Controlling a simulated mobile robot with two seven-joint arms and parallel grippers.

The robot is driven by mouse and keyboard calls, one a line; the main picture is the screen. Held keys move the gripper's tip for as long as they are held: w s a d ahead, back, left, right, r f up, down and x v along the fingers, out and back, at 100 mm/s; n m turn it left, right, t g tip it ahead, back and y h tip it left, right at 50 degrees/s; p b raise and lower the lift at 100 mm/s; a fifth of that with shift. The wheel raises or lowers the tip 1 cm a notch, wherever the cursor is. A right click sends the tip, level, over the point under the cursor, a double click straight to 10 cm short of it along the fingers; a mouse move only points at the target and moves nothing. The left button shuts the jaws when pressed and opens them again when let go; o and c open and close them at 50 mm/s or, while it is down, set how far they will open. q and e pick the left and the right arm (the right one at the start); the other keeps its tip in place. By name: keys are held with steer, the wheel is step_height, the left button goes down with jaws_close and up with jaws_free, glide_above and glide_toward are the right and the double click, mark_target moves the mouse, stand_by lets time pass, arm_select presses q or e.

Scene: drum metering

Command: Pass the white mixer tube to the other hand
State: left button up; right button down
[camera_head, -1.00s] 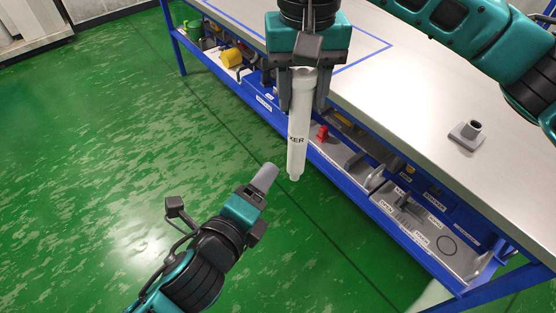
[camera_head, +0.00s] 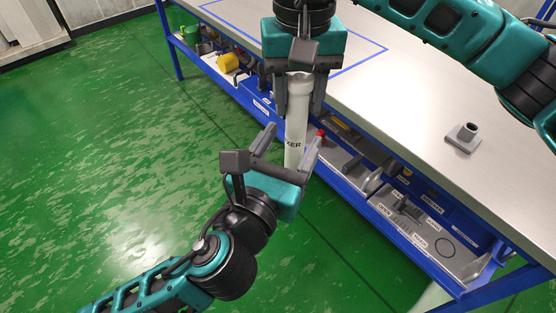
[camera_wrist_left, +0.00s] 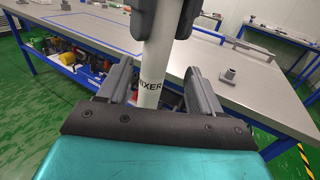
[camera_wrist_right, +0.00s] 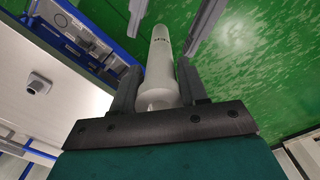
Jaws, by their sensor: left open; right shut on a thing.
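The white mixer tube (camera_head: 297,122) hangs upright in the head view, with dark lettering on its side. My right gripper (camera_head: 299,108) comes from above and is shut on the tube's upper part. My left gripper (camera_head: 290,150) is below it, open, with its fingers on either side of the tube's lower part. In the left wrist view the tube (camera_wrist_left: 152,65) stands between the open fingers, apart from them as far as I can see. In the right wrist view the tube (camera_wrist_right: 160,65) lies between the right fingers. The tube's lower tip is hidden in the head view.
A workbench (camera_head: 400,95) with a blue frame runs along the right. A grey holder (camera_head: 464,136) stands on its top. A blue lower shelf (camera_head: 262,108) holds several tools and labelled trays. Green floor (camera_head: 110,150) is clear on the left.

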mark_target(306, 116)
arm_select(q)
steer(key=x, duration=0.7)
steer(key=shift+c, duration=0.3)
steer(key=shift+s+d, duration=0.1)
steer(key=shift+s, duration=0.05)
steer(key=c, duration=1)
arm_select(e)
steer(key=shift+a, duration=0.1)
arm_select(q)
steer(key=shift+c, duration=0.3)
arm_select(e)
steer(key=c, duration=0.8)
jaws_free()
steer(key=o, duration=0.3)
steer(key=shift+r, duration=0.1)
